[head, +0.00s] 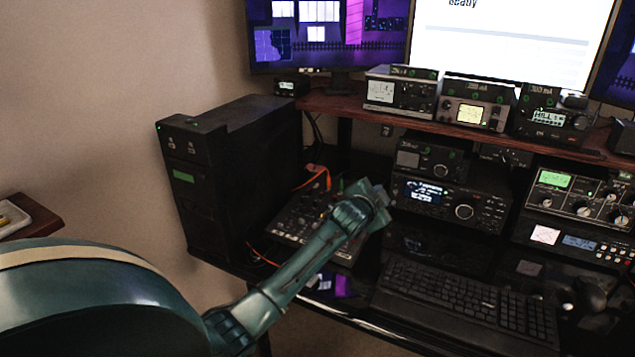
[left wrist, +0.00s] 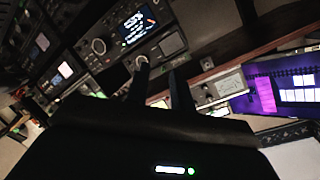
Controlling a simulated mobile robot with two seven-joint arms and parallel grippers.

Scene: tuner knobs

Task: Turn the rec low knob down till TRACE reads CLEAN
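My left arm reaches in from the lower left in the head view, and its gripper (head: 382,196) is in front of the equipment rack. In the left wrist view the two dark fingers (left wrist: 160,70) stand apart with a gap between them. A round knob (left wrist: 141,61) on a small black unit shows right at the tip of one finger; I cannot tell whether they touch. That unit (head: 432,158) sits under the shelf in the head view. No label reading rec low or TRACE is legible, so I cannot tell which knob or display is meant. My right gripper is not in view.
A radio (head: 450,203) with a lit screen and large knob sits below the small unit. A mixer (head: 300,222) with orange cables lies behind my forearm. A keyboard (head: 465,300) is in front. The wooden shelf (head: 480,130) carrying several devices overhangs the rack.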

